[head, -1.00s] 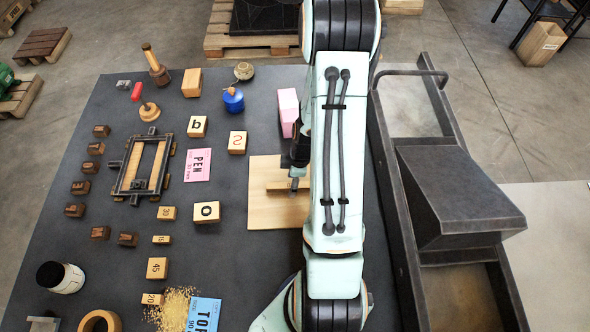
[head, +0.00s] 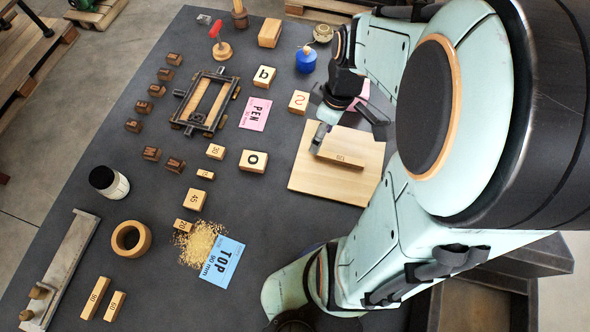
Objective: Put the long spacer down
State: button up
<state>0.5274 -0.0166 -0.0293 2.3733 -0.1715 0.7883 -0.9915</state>
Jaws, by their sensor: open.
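A long wooden spacer (head: 340,159) with a dark printed number lies flat on the pale wooden board (head: 362,188). The number is too small to read surely. My gripper (head: 321,134) is open above the board, with a grey fingertip close to the spacer's left end. I cannot tell whether the fingertip touches it. The other finger is partly hidden by the gripper body and arm.
A dark frame (head: 186,124) with wooden pieces stands left of the board. Longer blocks (head: 95,298) lie at lower left. Bare mat lies below the board.

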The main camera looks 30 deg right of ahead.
jog(key=s+a+r+m, duration=0.5)
jog(key=s+a, duration=0.4)
jog(key=a, duration=0.2)
jog(key=shift+r+g, duration=0.2)
jog(key=shift+g, duration=0.2)
jog(key=shift+a, duration=0.1)
dwell(3.2)
